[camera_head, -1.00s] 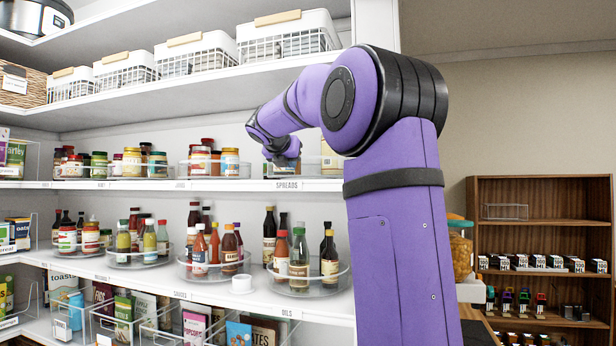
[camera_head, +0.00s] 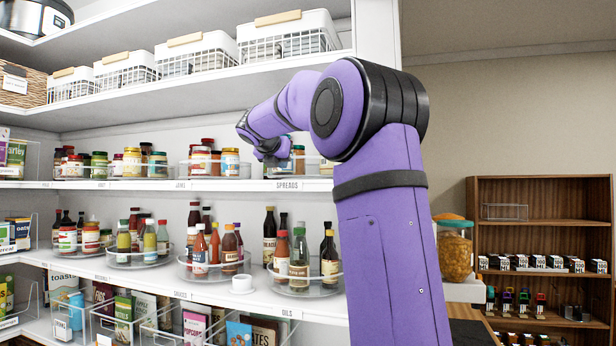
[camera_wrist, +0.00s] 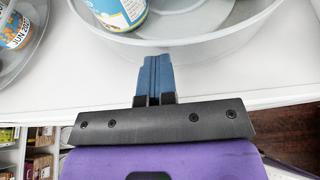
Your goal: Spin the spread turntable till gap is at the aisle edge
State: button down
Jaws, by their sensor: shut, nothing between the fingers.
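The spreads turntable, a clear round tray with a raised rim (camera_wrist: 215,48), stands at the right end of the shelf above the "SPREADS" label (camera_head: 287,185). My arm hides part of it in the head view. In the wrist view a jar with a blue and white label (camera_wrist: 122,12) stands on it at upper left, and bare tray floor shows to the right of that jar. My gripper (camera_wrist: 155,60) is shut and empty, its fingertips at the near side of the rim. I cannot tell whether they touch it. In the head view my gripper (camera_head: 270,153) is in front of the turntable.
A neighbouring turntable with jars (camera_head: 213,165) stands left on the same shelf; its edge shows in the wrist view (camera_wrist: 22,50). Bottles on turntables (camera_head: 300,270) fill the shelf below. White baskets (camera_head: 288,38) stand above. The white shelf front is clear.

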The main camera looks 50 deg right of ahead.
jog(key=shift+w, duration=0.3)
jog(key=shift+a, duration=0.1)
jog(key=shift+a, duration=0.1)
jog(key=shift+s+a, duration=0.2)
jog(key=shift+a, duration=1.45)
jog(key=v, duration=1)
jog(key=shift+s+a+r, duration=0.15)
jog(key=shift+a, duration=0.2)
